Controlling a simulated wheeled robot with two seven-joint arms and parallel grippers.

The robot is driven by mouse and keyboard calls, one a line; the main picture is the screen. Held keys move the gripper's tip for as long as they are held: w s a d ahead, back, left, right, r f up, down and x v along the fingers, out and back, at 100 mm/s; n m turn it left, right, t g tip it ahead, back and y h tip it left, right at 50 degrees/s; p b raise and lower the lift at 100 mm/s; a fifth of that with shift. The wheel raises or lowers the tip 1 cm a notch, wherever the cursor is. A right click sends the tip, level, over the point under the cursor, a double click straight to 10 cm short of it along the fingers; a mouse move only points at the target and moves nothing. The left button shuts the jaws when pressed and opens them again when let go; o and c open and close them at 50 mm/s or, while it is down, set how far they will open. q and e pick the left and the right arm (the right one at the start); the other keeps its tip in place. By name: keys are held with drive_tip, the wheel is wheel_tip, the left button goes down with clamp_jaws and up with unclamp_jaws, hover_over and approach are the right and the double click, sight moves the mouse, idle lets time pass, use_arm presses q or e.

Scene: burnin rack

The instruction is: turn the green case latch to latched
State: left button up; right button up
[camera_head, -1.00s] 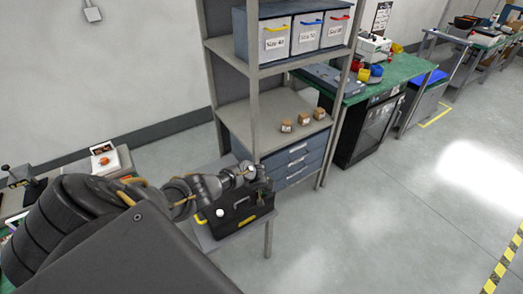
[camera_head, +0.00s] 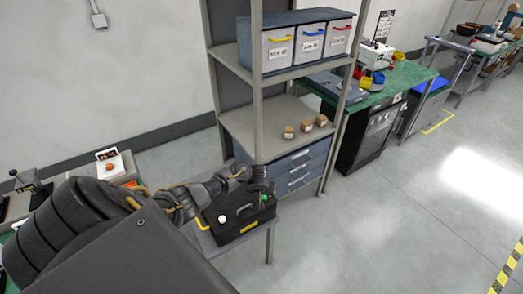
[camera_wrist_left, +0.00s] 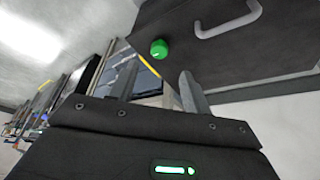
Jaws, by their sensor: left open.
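The green case latch (camera_head: 264,197) is a small round knob on a black case (camera_head: 232,228), near the case's back right. It also shows in the left wrist view (camera_wrist_left: 158,49), just beyond and roughly between my fingertips. My left gripper (camera_head: 260,182) is above the case, close to the latch. In the left wrist view its two fingers (camera_wrist_left: 159,70) are spread apart with nothing between them, and they look clear of the knob. The latch's turned position cannot be made out. My right gripper is not in view.
A shelf rack (camera_head: 258,110) with bins and blue drawers (camera_head: 300,168) rises just behind. The floor to the right is clear.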

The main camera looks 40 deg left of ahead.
use_arm(q)
drive_tip(key=shift+v, duration=1.65)
drive_tip(key=s+d+f+m+g+h+b, duration=0.1)
drive_tip(key=s+d+f+b, duration=0.2)
drive_tip(key=s+f, duration=0.55)
drive_tip(key=s+d+f+m+h+b, duration=0.15)
drive_tip(key=s+d+f, duration=0.3)
drive_tip(key=f, duration=0.75)
drive_tip(key=s+d+f+m+g+b, duration=0.1)
drive_tip(key=s+d+f+b, duration=0.15)
drive_tip(key=s+f, duration=0.6)
drive_tip(key=s+d+f+m+b, duration=0.1)
drive_tip(key=s+d+f+b, duration=0.1)
drive_tip(key=s+f, duration=0.3)
drive_tip(key=s+d+f+m+b, duration=0.2)
drive_tip(key=s+f, duration=0.4)
drive_tip(key=s, duration=0.6)
drive_tip(key=s+d+f+m+g+b, duration=0.1)
drive_tip(key=s+d+f+b, duration=0.1)
drive_tip(key=s+f, duration=0.3)
drive_tip(key=s, duration=0.4)
drive_tip(key=shift+s+f+m, duration=0.35)
